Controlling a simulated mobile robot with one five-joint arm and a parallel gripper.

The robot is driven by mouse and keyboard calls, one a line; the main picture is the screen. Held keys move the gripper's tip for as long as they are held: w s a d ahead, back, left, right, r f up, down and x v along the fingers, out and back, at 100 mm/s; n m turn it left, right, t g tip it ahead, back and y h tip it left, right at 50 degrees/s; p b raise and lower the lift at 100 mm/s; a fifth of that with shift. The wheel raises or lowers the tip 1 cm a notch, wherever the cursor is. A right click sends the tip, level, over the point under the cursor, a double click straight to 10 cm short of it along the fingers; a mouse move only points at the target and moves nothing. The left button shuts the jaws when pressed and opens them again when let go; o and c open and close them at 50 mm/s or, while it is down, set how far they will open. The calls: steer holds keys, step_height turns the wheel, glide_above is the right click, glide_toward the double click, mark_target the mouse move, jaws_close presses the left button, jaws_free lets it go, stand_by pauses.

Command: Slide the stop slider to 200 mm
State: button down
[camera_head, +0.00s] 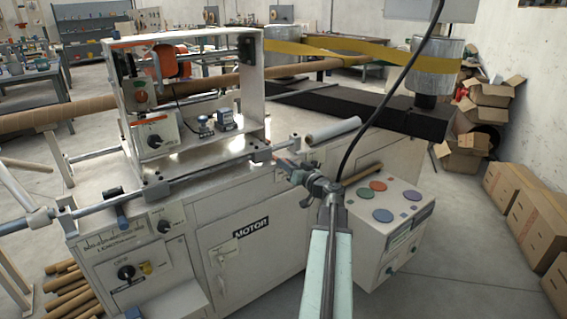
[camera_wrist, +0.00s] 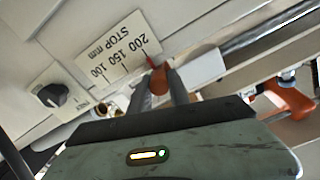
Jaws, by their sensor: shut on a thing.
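The stop slider shows in the wrist view as an orange-brown knob (camera_wrist: 159,82) between my fingers, with a small red pointer (camera_wrist: 150,62) at its far end. The pale STOP mm scale plate (camera_wrist: 112,52) bears 100, 150 and 200, seen turned over. The pointer lies at the plate's edge near the 200 numeral; I cannot tell its exact alignment. My gripper (camera_wrist: 159,75) is shut on the knob. In the head view my gripper (camera_head: 291,169) is at the machine's right front side, and it hides the slider and scale there.
The winder's white cabinet (camera_head: 240,255) fills the middle. A metal rail (camera_head: 190,179) runs along its top front. A box with coloured buttons (camera_head: 388,222) stands right of my arm, and a black cable (camera_head: 395,85) hangs above. A dark knob (camera_wrist: 50,96) is left of the scale.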

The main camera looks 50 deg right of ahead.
steer(key=shift+w+a+y, duration=0.2)
steer(key=shift+a+y, duration=0.1)
steer(key=shift+a, duration=0.1)
steer(key=c, duration=1.2)
jaws_free()
steer(key=shift+c, duration=0.2)
steer(key=shift+s+d, duration=0.15)
steer(key=shift+s, duration=0.05)
steer(key=s+a, duration=0.1)
steer(key=s, duration=0.6)
steer(key=shift+s+a, duration=0.25)
steer(key=shift+a, duration=0.1)
